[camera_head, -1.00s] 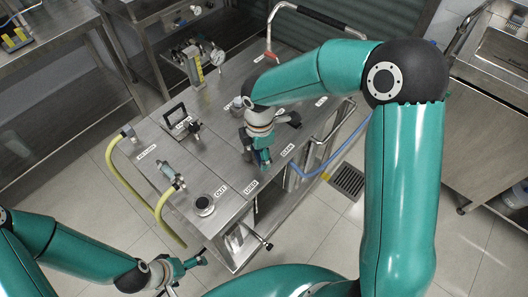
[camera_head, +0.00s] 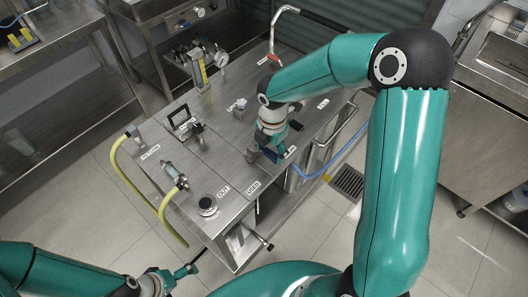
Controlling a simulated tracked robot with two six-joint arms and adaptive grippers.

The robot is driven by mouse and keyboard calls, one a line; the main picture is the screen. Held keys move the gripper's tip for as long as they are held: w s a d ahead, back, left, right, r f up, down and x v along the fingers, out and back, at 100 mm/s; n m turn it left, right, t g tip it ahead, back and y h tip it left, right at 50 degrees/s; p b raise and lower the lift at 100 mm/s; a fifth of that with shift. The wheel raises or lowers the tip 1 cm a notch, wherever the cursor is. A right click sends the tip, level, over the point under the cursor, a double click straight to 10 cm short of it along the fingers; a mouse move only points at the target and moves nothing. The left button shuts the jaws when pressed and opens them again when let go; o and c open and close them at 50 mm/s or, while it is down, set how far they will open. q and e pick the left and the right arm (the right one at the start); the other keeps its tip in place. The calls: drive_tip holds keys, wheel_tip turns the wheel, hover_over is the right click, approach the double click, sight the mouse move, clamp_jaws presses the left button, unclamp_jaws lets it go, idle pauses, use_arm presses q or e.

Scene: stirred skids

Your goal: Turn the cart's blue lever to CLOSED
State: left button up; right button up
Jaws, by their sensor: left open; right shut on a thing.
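The steel cart (camera_head: 205,160) stands in the middle of the view, with labels and fittings on its top. My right gripper (camera_head: 266,154) reaches down over the cart's right half, near the label at its right edge. It is shut on a small bluish part that looks like the blue lever, though the gripper hides most of it. I cannot read the lever's position or its CLOSED mark. My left gripper (camera_head: 188,272) is open and empty, low at the left, in front of the cart and apart from it.
A round fitting (camera_head: 207,205) sits by the OUT label. A yellow-green hose (camera_head: 138,188) loops off the cart's left side. A blue hose (camera_head: 335,152) hangs at the right. A black-handled frame (camera_head: 181,119) stands on the top. Steel benches flank the cart, with open tiled floor between.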

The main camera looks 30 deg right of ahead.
drive_tip(key=shift+s+d+f, duration=0.1)
drive_tip(key=shift+s+f, duration=0.2)
drive_tip(key=shift+s, duration=0.15)
drive_tip(key=o, duration=1.6)
drive_tip(key=shift+w+r, duration=0.1)
drive_tip(key=shift+w, duration=0.05)
drive_tip(key=shift+w+r, duration=0.1)
drive_tip(key=shift+r, duration=0.15)
wheel_tip(320, 180, up, 11)
drive_tip(key=shift+r, duration=0.15)
